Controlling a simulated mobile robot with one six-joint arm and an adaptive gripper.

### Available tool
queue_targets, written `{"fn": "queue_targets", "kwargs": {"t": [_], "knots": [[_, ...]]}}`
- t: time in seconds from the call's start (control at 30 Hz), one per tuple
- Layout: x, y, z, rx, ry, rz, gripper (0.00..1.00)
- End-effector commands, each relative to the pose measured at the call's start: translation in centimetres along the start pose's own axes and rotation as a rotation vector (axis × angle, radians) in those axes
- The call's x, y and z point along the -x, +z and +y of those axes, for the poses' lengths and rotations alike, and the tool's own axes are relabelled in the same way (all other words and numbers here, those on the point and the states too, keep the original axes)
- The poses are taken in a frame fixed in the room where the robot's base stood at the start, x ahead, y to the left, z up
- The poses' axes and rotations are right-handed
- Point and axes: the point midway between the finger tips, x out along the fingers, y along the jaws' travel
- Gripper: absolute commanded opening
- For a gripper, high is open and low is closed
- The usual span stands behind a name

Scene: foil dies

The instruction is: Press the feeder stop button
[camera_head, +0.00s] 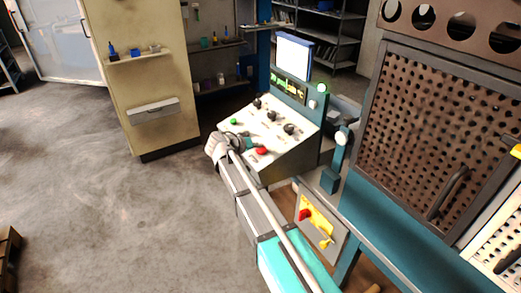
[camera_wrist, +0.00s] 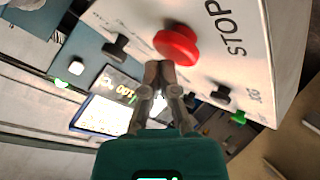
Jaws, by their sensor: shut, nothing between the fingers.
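A round red button (camera_wrist: 176,46) with the word STOP printed beside it stands out from the white sloped panel in the wrist view. In the head view the red button (camera_head: 262,151) sits low on the control panel (camera_head: 292,150). My gripper (camera_wrist: 160,68) is shut and empty, its fingertips together just below the red button in the wrist picture. I cannot tell whether they touch it. In the head view my gripper (camera_head: 238,140) is over the panel's left part, left of the red button.
A green button (camera_head: 233,121) and several black knobs (camera_head: 289,129) share the panel. Behind it are a lit display (camera_head: 290,87) and a screen (camera_head: 293,54). A perforated guard door (camera_head: 430,120) stands right. A beige cabinet (camera_head: 140,90) stands left; the floor before it is clear.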

Motion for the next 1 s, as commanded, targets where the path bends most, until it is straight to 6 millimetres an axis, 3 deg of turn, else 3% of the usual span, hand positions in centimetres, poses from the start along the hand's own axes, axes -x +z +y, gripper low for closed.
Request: {"fn": "queue_targets", "kwargs": {"t": [1.0], "knots": [[-0.58,0.45,-0.46,0.0,0.0,0.0,0.0]]}}
